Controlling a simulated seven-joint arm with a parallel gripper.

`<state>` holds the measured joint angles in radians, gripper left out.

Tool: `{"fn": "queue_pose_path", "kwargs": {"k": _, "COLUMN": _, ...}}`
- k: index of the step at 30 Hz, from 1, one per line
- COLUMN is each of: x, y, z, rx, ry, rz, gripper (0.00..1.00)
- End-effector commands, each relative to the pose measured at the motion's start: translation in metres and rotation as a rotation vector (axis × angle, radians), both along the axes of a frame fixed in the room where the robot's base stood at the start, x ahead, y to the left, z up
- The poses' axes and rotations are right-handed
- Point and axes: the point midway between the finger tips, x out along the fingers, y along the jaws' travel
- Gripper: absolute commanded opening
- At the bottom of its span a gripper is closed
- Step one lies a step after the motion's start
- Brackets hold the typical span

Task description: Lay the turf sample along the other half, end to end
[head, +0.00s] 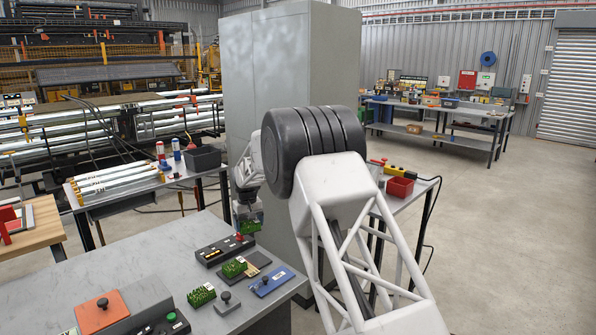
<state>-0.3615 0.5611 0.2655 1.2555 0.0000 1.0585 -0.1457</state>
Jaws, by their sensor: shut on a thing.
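My gripper (249,221) is at the end of my arm, above the far edge of the grey table. A second green turf piece (234,267) with a pale label lies on a dark plate (252,272). A third green turf piece (201,295), also with a pale label, lies nearer on the tabletop. I cannot tell which of these two is the other half. The held piece is apart from both.
The grey table (150,262) also holds a black control box (222,250) with a red knob, a blue knobbed plate (271,282), a grey knobbed block (227,303) and an orange knobbed plate (101,309). The table's left middle is clear. A tall grey cabinet (268,70) stands behind.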

Motion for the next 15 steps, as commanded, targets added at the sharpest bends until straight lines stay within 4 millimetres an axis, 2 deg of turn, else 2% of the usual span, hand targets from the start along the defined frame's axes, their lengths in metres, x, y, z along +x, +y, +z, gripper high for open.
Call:
{"fn": "queue_pose_path", "kwargs": {"k": 3, "x": 0.022, "y": -0.036, "z": 0.001, "rx": 0.0, "ry": 0.0, "rz": -0.039, "gripper": 0.58}}
{"fn": "queue_pose_path", "kwargs": {"k": 6, "x": 0.033, "y": -0.066, "z": -0.009, "rx": -0.001, "ry": 0.002, "rz": -0.072, "gripper": 0.58}}
{"fn": "queue_pose_path", "kwargs": {"k": 11, "x": 0.032, "y": -0.113, "z": -0.051, "rx": -0.001, "ry": 0.004, "rz": -0.129, "gripper": 0.58}}
{"fn": "queue_pose_path", "kwargs": {"k": 15, "x": 0.024, "y": -0.154, "z": -0.092, "rx": -0.001, "ry": 0.005, "rz": -0.181, "gripper": 0.58}}
